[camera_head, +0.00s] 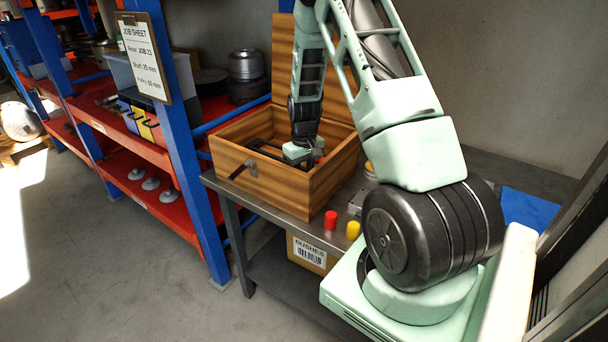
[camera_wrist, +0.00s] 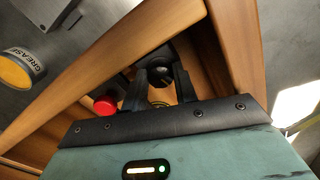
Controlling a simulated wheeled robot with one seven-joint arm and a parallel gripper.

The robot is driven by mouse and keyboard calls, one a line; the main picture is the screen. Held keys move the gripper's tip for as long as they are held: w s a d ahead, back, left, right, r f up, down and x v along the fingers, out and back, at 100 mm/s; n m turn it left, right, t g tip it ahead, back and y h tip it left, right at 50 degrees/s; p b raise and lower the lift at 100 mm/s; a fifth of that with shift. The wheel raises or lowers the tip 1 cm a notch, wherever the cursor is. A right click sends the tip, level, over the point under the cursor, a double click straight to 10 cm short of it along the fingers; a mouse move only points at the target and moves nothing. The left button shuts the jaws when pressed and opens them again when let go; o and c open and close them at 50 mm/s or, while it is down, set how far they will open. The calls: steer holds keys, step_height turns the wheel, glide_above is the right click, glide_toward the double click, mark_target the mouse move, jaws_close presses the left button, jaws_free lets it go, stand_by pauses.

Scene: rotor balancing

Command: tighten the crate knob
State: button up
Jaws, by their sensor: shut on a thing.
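The wooden crate (camera_head: 325,180) stands on a metal bench with its lid (camera_head: 284,62) raised at the back. My gripper (camera_head: 298,152) reaches down into the crate, and its fingertips are hidden there in the head view. In the wrist view my gripper (camera_wrist: 160,80) has its two dark fingers shut on a black knob (camera_wrist: 160,72) inside the crate. The fingers cover the knob's sides, and I cannot tell how tight it sits. A red round piece (camera_wrist: 105,105) lies to the left of the fingers, inside the crate; a bit of red also shows beside my gripper in the head view.
The crate walls (camera_wrist: 115,60) rise close around my gripper. A red cap (camera_head: 331,220) and a yellow cap (camera_head: 353,230) stand on the bench in front of the crate. A yellow-lidded grease tin (camera_wrist: 14,72) is outside the crate. Red shelving (camera_head: 150,150) with blue posts stands at left.

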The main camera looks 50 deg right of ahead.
steer(key=shift+w+m, duration=0.1)
steer(key=shift+m, duration=1.2)
steer(key=shift+r, duration=0.1)
steer(key=o, duration=1)
steer(key=shift+c, duration=0.2)
step_height(320, 180, up, 17)
steer(key=b, duration=0.3)
steer(key=shift+r, duration=0.15)
